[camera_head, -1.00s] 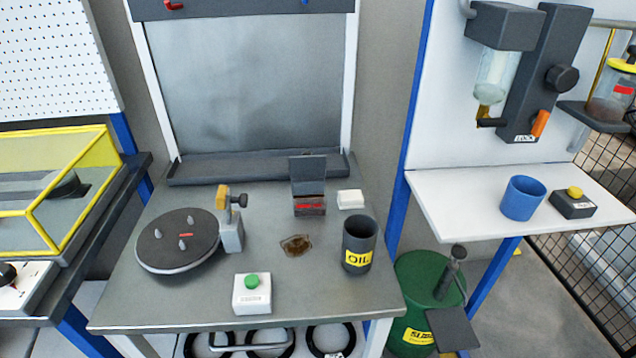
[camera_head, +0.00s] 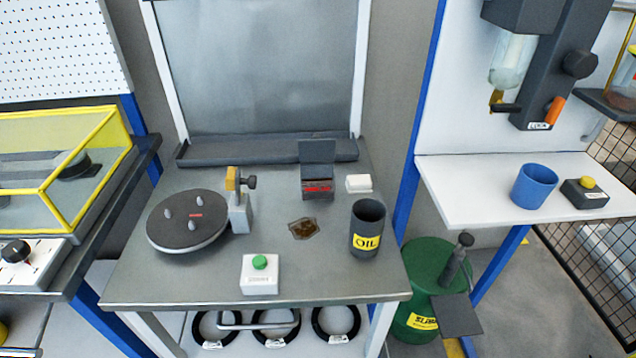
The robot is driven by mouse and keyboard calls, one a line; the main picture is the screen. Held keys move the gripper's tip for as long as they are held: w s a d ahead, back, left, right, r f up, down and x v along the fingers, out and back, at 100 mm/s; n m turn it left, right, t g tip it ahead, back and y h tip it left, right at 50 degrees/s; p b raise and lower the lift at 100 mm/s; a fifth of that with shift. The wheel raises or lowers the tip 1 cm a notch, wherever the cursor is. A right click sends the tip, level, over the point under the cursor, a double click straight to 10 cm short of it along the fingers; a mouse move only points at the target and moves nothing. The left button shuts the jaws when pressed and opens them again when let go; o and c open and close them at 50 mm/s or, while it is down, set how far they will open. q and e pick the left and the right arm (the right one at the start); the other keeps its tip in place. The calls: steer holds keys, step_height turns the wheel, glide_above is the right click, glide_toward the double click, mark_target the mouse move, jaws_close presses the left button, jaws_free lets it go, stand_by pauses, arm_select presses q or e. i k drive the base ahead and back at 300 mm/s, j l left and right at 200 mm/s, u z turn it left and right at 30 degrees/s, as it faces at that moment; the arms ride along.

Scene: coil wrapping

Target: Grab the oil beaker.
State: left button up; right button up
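The oil beaker (camera_head: 367,229) is a dark grey open cup with a yellow "OIL" label. It stands upright at the right side of the grey metal table (camera_head: 200,284), near its right edge. Nothing is touching it. A brown oily patch (camera_head: 303,229) lies on the table to its left. Neither of my grippers shows in the head view.
The table also holds a turntable (camera_head: 188,238), a green-button box (camera_head: 261,274), a small open dark box (camera_head: 317,176) and a white block (camera_head: 358,183). A blue cup (camera_head: 535,187) stands on the right shelf. A green drum (camera_head: 420,262) stands below right.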

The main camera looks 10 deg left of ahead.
mark_target(364, 237)
steer(key=i+l, duration=0.35)
steer(key=l, duration=0.25)
steer(key=i+l+u, duration=0.25)
steer(key=l+u, duration=0.25)
steer(key=l, duration=0.15)
steer(key=i+l+u, duration=0.15)
steer(key=l+u, duration=0.15)
steer(key=l, duration=0.1)
